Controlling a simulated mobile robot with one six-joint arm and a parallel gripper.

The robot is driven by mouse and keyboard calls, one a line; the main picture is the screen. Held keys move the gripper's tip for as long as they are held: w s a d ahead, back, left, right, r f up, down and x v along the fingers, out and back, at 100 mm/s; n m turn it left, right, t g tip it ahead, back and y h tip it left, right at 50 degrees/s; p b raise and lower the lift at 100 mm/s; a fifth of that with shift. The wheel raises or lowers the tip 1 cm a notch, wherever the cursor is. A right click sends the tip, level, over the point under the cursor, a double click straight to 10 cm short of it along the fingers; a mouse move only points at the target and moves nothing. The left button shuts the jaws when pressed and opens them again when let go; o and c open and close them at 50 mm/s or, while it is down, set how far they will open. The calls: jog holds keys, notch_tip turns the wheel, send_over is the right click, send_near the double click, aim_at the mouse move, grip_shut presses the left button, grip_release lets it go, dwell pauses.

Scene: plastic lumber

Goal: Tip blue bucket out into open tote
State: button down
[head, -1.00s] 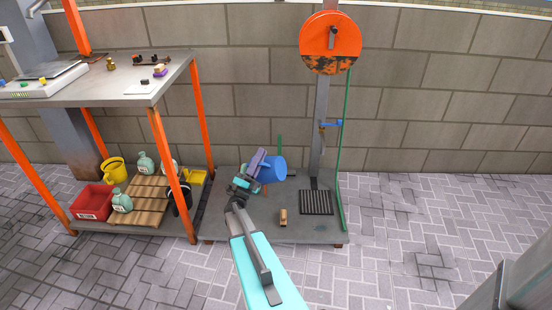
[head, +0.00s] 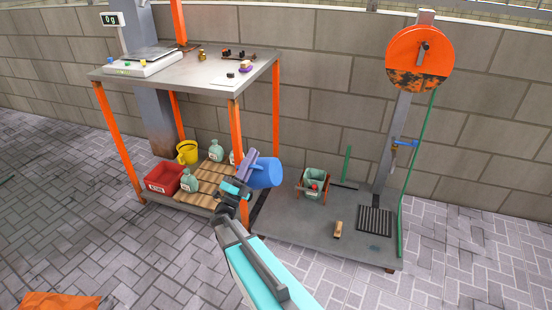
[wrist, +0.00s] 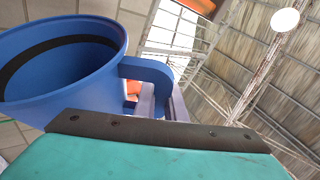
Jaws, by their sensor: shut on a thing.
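My gripper (head: 235,188) is shut on the handle of the blue bucket (head: 265,173), in the air in front of the shelf's right side. In the wrist view the bucket (wrist: 80,80) shows its round mouth, a dark band inside and its handle beside the jaw. The visible part of its inside shows no contents; the bottom is hidden. A red open-topped tote (head: 152,186) with a white label stands at the left of the lower shelf, apart from the bucket. Its inside is too small to make out.
Pale green bottles (head: 189,182) and a yellow pot (head: 187,150) stand near the tote. The upper shelf (head: 185,84) and orange posts (head: 105,120) frame this space. A pale green container (head: 315,174) and a small wooden block (head: 337,229) are on the low platform.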

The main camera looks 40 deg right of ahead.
jog(key=s+a+r+n+t+y, duration=0.1)
jog(key=a+r+t+y, duration=0.1)
jog(key=a, duration=1.1)
jog(key=s+a+r+n+t+y, duration=0.2)
jog(key=a+r+t, duration=0.2)
jog(key=a, duration=0.9)
jog(key=shift+a+r, duration=0.3)
jog(key=shift+r, duration=0.65)
jog(key=shift+w, duration=0.1)
